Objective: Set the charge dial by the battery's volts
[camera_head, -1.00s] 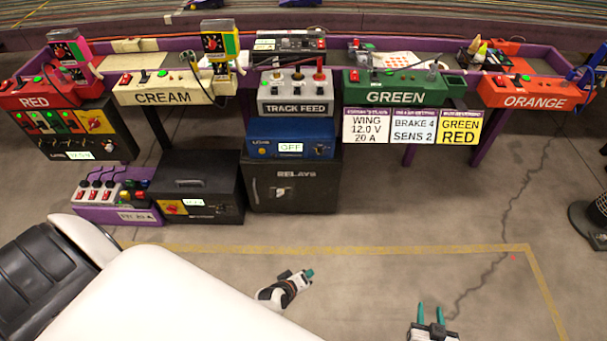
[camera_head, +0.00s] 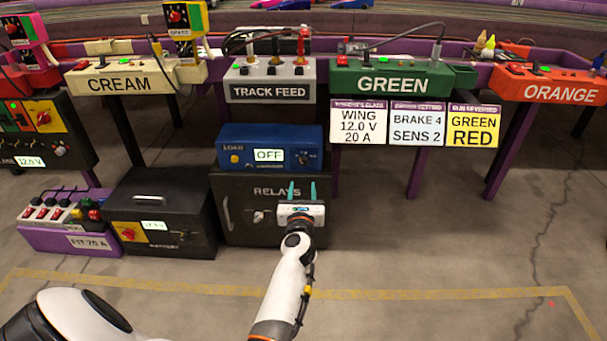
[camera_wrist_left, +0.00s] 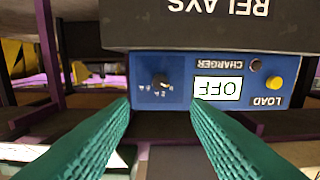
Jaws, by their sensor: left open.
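The blue charger (camera_head: 268,143) sits on the black RELAYS box, its screen (camera_head: 268,155) reading OFF. Its small black dial (camera_head: 304,159) is at the right of its front. In the left wrist view the charger is upside down, with the dial (camera_wrist_left: 161,84) between my fingers in the picture. The black battery box (camera_head: 163,205) stands on the floor left of RELAYS; its small display (camera_head: 153,225) is too small to read surely. My left gripper (camera_head: 302,190) is open and empty, in front of the RELAYS box, just below the dial. My right gripper is out of view.
The TRACK FEED box (camera_head: 268,80) stands above the charger. A purple fuse box (camera_head: 70,238) is left of the battery. Signs (camera_head: 358,122) hang at the right, one reading WING 12.0 V 20 A. The floor in front is clear.

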